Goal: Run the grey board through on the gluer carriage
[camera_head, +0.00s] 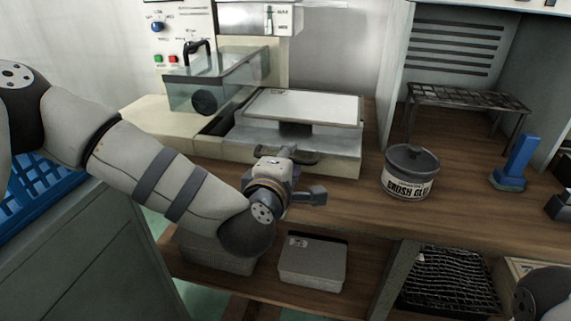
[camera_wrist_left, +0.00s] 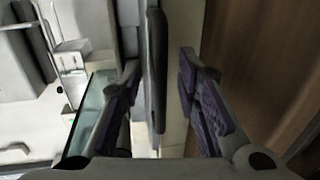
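A pale grey board (camera_head: 305,107) lies flat on the gluer carriage (camera_head: 335,150), in front of the machine's clear hood (camera_head: 215,82). A dark handle (camera_head: 303,156) sticks out at the carriage's front edge. My left gripper (camera_head: 282,168) is at this handle; its fingertips are mostly hidden in the head view. In the left wrist view, its two fingers are apart with a dark bar (camera_wrist_left: 157,70), seemingly the handle, between them. Gaps show on both sides of the bar. My right gripper is not in view.
A glue tub (camera_head: 410,172) stands on the bench right of the carriage. Farther right are a wire rack (camera_head: 465,97) and a blue-handled tool (camera_head: 518,162). A grey lidded box (camera_head: 312,262) sits on the shelf below. A blue crate (camera_head: 38,185) is at left.

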